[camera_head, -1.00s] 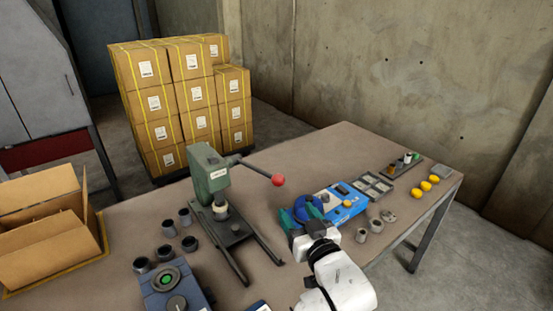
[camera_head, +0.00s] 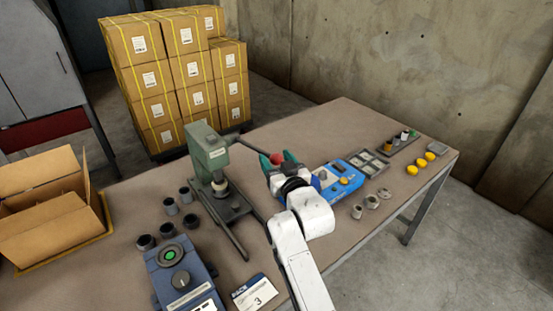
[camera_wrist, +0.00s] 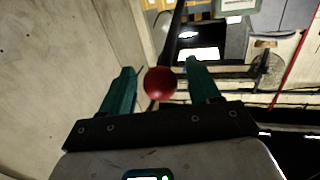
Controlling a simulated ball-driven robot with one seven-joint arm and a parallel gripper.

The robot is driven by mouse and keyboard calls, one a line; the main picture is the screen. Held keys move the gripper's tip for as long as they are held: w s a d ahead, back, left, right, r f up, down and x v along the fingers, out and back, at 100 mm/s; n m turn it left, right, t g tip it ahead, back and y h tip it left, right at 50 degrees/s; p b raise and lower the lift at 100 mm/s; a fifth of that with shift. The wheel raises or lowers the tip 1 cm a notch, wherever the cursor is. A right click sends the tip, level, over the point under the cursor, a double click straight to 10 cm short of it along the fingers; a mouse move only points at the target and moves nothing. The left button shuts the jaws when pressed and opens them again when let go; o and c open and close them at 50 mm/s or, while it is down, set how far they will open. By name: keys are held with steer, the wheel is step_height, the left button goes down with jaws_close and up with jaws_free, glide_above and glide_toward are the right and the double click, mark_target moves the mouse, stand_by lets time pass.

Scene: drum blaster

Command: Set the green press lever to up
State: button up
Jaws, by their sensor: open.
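The green press (camera_head: 207,157) stands upright on the table. Its dark lever (camera_head: 246,147) runs out to the right from the press head and ends in a red ball knob (camera_head: 277,159). My gripper (camera_head: 277,158) is at the knob, with green fingers open. In the wrist view, the red knob (camera_wrist: 160,83) sits between the two open fingers of my gripper (camera_wrist: 160,80), with a gap on either side. The lever rod (camera_wrist: 174,40) runs away from the knob toward the top of the picture.
A blue device (camera_head: 340,177) and a grey tray (camera_head: 368,162) lie right of my gripper. Grey cups (camera_head: 171,206) and a blue-grey box with a green button (camera_head: 180,275) are left and in front of the press. Yellow pieces (camera_head: 421,162) lie at the table's right end.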

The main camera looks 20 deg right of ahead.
steer(key=shift+w, duration=0.1)
steer(key=shift+c, duration=0.3)
jaws_close()
stand_by(0.4)
